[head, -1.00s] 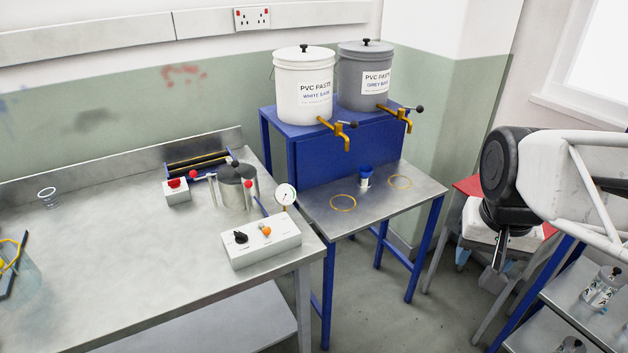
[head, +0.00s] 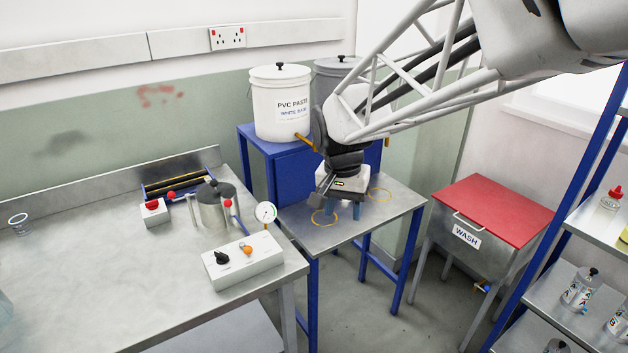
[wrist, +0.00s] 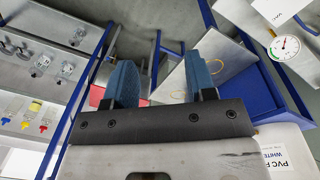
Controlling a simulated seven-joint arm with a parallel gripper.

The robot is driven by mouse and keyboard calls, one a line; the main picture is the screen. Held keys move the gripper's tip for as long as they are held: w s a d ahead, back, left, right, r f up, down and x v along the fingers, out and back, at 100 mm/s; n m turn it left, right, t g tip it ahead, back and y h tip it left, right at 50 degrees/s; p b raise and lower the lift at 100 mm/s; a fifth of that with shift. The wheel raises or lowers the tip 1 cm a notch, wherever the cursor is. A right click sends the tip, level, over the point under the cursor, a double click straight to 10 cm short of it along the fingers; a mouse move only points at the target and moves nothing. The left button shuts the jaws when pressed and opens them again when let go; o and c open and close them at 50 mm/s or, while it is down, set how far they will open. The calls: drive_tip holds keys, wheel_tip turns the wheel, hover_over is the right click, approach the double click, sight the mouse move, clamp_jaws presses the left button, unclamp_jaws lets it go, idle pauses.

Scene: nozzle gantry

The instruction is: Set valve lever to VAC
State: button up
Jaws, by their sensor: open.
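The white control box (head: 254,262) sits on the near right part of the steel bench.
A lidded metal pot (head: 211,205) and a red-button box (head: 154,211) stand behind the control box. A white paste bucket (head: 281,103) and a grey one (head: 334,76) stand on the blue stand. A red-lidded wash bin (head: 490,220) and bottle shelves are to the right.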

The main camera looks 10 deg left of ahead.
drive_tip(key=w+a+f, duration=0.1)
drive_tip(key=a+f, duration=0.2)
drive_tip(key=a, duration=0.5)
drive_tip(key=w+a+f+h, duration=0.1)
drive_tip(key=a+f, duration=0.3)
drive_tip(key=a, duration=0.5)
drive_tip(key=w+a+f, duration=0.1)
drive_tip(key=a+f, duration=0.2)
drive_tip(key=a, duration=0.6)
drive_tip(key=shift+f+m+g, duration=0.3)
drive_tip(key=shift+f+m, duration=0.1)
drive_tip(key=shift+a, duration=0.1)
drive_tip(key=shift+f, duration=0.15)
drive_tip(key=shift+s+d+f, duration=0.1)
drive_tip(key=shift+d+f, duration=0.15)
drive_tip(key=shift+f, duration=1)
drive_tip(key=shift+d+f, duration=0.25)
drive_tip(key=shift+f, duration=0.95)
drive_tip(key=shift+s+d+f, duration=0.1)
drive_tip(key=shift+d+f, duration=0.15)
drive_tip(key=shift+f, duration=1)
drive_tip(key=shift+c, duration=0.2)
drive_tip(key=c, duration=0.9)
